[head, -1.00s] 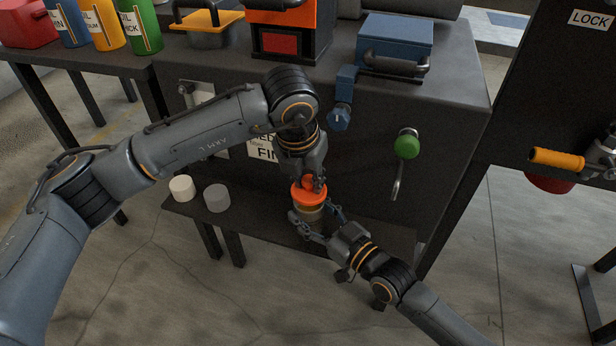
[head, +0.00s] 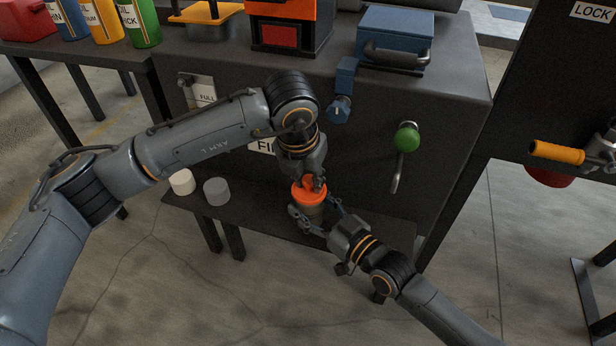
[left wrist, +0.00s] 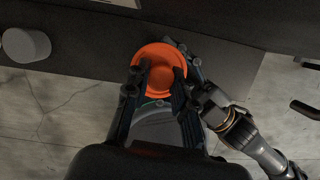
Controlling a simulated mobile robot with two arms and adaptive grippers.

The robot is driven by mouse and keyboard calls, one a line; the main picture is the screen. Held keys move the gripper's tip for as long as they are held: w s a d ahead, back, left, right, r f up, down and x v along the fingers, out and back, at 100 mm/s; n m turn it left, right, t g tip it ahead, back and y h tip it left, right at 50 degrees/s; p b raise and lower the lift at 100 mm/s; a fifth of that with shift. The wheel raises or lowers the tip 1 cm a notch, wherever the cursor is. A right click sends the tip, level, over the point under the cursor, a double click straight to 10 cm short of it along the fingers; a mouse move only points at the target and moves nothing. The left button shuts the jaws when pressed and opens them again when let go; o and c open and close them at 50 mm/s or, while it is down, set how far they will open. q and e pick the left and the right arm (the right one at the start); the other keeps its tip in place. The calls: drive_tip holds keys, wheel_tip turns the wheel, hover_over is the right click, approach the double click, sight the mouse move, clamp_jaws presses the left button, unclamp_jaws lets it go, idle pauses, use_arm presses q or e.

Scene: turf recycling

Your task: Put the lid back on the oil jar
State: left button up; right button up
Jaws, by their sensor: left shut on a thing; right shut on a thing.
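The orange lid (head: 309,190) is at the top of the oil jar (head: 312,212), above the low shelf; I cannot tell whether it is fully seated. My left gripper (head: 315,178) comes down from above and is shut on the lid. In the left wrist view the lid (left wrist: 160,68) is a round orange disc between the left gripper's fingers (left wrist: 160,90). My right gripper (head: 316,219) is shut around the jar's body from the lower right. The jar is mostly hidden by the lid and the right fingers; in the left wrist view the lid covers it.
A white cylinder (head: 182,182) and a grey cylinder (head: 217,191) stand at the left on the low shelf (head: 262,220). The dark machine (head: 440,120) rises behind, with a green-knobbed lever (head: 407,138) and a blue knob (head: 340,109). Open floor lies in front.

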use_arm(q)
drive_tip(key=shift+f, duration=0.55)
drive_tip(key=o, duration=0.9)
drive_tip(key=v, duration=1.2)
use_arm(e)
drive_tip(key=o, duration=1.8)
drive_tip(key=shift+c, duration=0.2)
